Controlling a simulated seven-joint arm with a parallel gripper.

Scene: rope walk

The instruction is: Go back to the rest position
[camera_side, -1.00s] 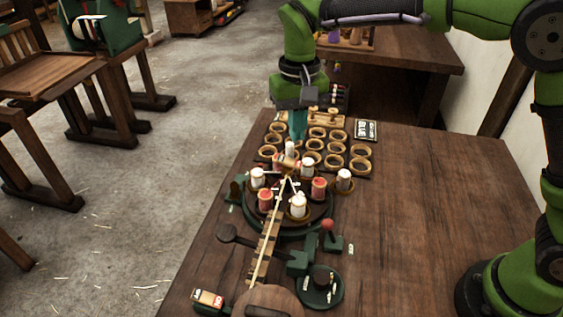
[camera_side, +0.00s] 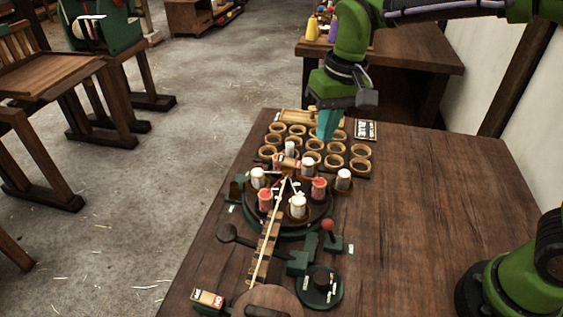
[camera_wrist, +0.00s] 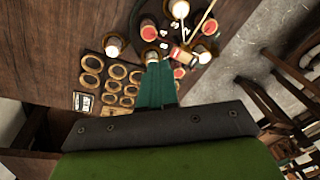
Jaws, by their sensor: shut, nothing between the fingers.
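My gripper (camera_side: 326,124) is shut and empty, with teal fingers pointing down above the rack of ring holders (camera_side: 361,165). In the wrist view my gripper's fingers (camera_wrist: 157,84) are together with nothing between them. The round turntable (camera_side: 318,222) carries several white and red bobbins, among them a white bobbin (camera_side: 298,206) and a red bobbin (camera_side: 265,200). Pale strands run from the turntable along a slatted wooden track (camera_side: 262,257). My gripper is apart from the bobbins.
A red-knobbed lever (camera_side: 328,226) and a small green round base (camera_side: 321,288) stand beside the track. The table's right side (camera_side: 430,210) is clear. A second wooden bench (camera_side: 410,60) stands behind.

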